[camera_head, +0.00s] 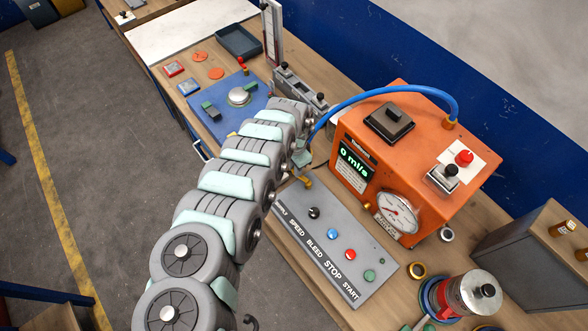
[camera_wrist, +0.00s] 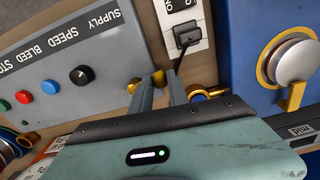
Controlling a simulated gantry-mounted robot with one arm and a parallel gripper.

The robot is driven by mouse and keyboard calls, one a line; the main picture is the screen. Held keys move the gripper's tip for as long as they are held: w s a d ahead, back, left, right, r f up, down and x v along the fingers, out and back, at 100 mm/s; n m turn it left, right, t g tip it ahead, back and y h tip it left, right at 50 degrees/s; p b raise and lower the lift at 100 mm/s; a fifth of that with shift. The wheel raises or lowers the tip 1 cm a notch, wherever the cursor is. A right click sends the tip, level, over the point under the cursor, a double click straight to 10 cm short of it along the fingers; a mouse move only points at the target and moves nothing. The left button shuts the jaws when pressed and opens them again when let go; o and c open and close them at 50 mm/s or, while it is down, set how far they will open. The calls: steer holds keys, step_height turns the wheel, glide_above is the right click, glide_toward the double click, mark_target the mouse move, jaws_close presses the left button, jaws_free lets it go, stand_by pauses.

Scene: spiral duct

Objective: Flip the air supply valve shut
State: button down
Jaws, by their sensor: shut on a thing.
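The air supply valve shows as a brass fitting (camera_wrist: 158,77) at the SUPPLY end of the grey control panel (camera_wrist: 60,60) in the wrist view. My gripper (camera_wrist: 161,76) has its two fingers on either side of the brass part and is shut on it. The fingers hide much of the valve, so the lever's exact angle cannot be told. In the head view a bit of brass (camera_head: 305,181) shows beside the panel's far end, and my arm covers most of the gripper. The orange machine's display (camera_head: 354,163) reads 0 ml/s.
The orange machine (camera_head: 400,150) with a blue hose (camera_head: 400,91) stands right of the panel (camera_head: 325,240). A black switch (camera_wrist: 186,35) on a white plate is close beyond my fingers.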

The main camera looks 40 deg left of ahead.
steer(key=shift+w+f+m+b, duration=0.2)
steer(key=shift+w+m+b, duration=0.4)
steer(key=shift+m, duration=0.4)
steer(key=shift+w+r+m, duration=0.15)
steer(key=shift+m, duration=0.25)
steer(key=c, duration=1.3)
jaws_free()
steer(key=shift+o, duration=0.2)
steer(key=shift+r, duration=0.1)
step_height(320, 180, up, 11)
steer(key=b, duration=0.1)
